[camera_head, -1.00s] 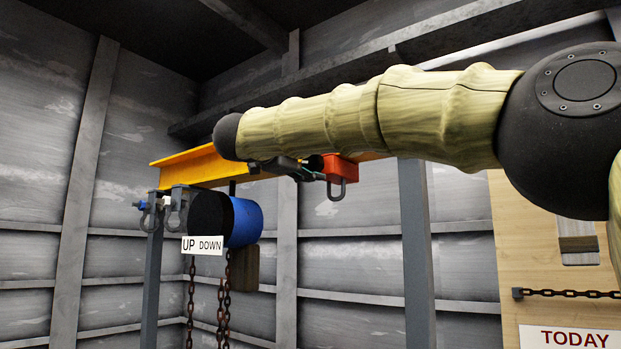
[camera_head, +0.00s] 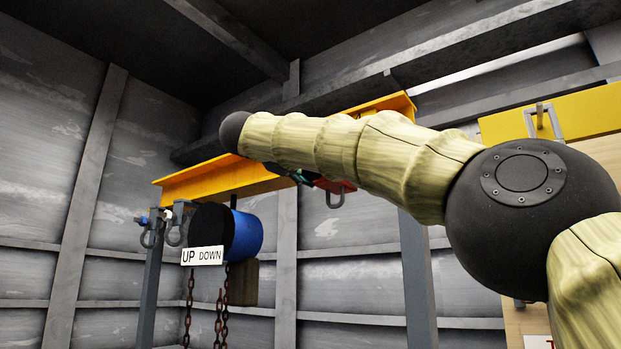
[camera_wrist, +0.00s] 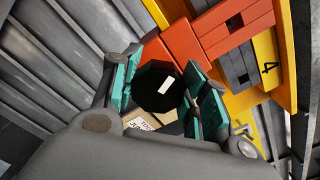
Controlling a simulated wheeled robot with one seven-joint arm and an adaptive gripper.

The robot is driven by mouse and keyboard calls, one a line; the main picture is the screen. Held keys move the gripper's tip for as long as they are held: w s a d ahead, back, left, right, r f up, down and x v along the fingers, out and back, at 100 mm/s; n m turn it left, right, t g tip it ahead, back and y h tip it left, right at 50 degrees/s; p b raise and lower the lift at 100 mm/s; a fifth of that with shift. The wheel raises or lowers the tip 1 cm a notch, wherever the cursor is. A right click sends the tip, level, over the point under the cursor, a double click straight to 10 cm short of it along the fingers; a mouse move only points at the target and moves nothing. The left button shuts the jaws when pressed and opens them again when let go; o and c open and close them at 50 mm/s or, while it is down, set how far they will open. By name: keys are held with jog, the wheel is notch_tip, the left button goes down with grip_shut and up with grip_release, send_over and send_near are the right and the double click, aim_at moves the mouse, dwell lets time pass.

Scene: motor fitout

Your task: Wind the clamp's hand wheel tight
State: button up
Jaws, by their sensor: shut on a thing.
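The hand wheel (camera_wrist: 157,90) is a black, many-sided disc with a white mark on its face, seen in the wrist view. My gripper (camera_wrist: 163,84) has its teal fingers shut on the wheel from either side. The orange-red clamp (camera_wrist: 205,40) sits just beyond the wheel, against the yellow beam. In the head view, a little of my gripper (camera_head: 301,177) shows under my forearm. The red clamp (camera_head: 334,186) is partly hidden behind my arm, with a grey shackle (camera_head: 335,201) hanging below. The wheel is hidden there.
The yellow beam (camera_head: 205,181) runs behind my arm. A blue hoist (camera_head: 247,234) with a black end hangs under it, with rusty chains (camera_head: 222,318) and an UP/DOWN sign (camera_head: 202,256). Grey shackles (camera_head: 172,228) hang at the beam's left end. A grey post (camera_head: 416,275) stands right of the clamp.

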jog(key=shift+m+b, duration=1.1)
jog(key=shift+m, duration=1.1)
jog(key=o, duration=1)
jog(key=shift+o, duration=0.2)
jog(key=shift+s, duration=0.1)
jog(key=v, duration=1.2)
